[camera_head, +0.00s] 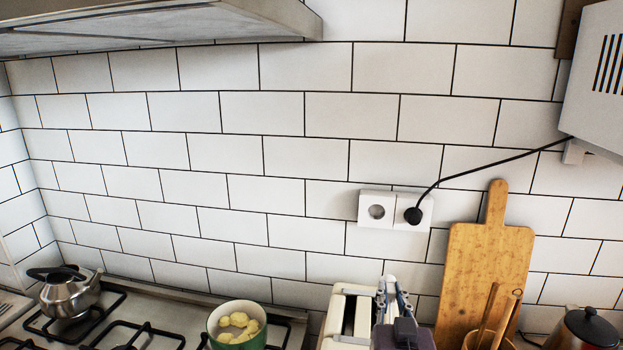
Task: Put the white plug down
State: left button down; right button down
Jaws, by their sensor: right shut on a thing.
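My right gripper (393,298) is at the bottom centre of the head view, pointing up toward the tiled wall. It is shut on a small white piece, which looks like the white plug (391,282). Only its top shows between the fingertips; the rest is hidden by the gripper. The gripper appears beside a cream slotted appliance, and I cannot tell what surface is under the plug or whether it touches anything. My left gripper is not in view.
A cream toaster-like appliance (336,312) is just left of the gripper. A wall socket (376,211) holds a black plug (413,215) on its right side. A cutting board (478,275) leans right. A green pot (212,323) and kettle (68,297) are on the stove.

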jog(key=s+d+f+n+y+b, duration=0.1)
jog(key=s+f, duration=0.2)
jog(key=s, duration=0.5)
jog(key=s+d+f+y+b, duration=0.1)
jog(key=s+f, duration=0.2)
jog(key=s, duration=0.5)
jog(key=shift+d+f+n, duration=0.15)
jog(key=shift+d+n, duration=0.25)
jog(key=shift+a, duration=0.1)
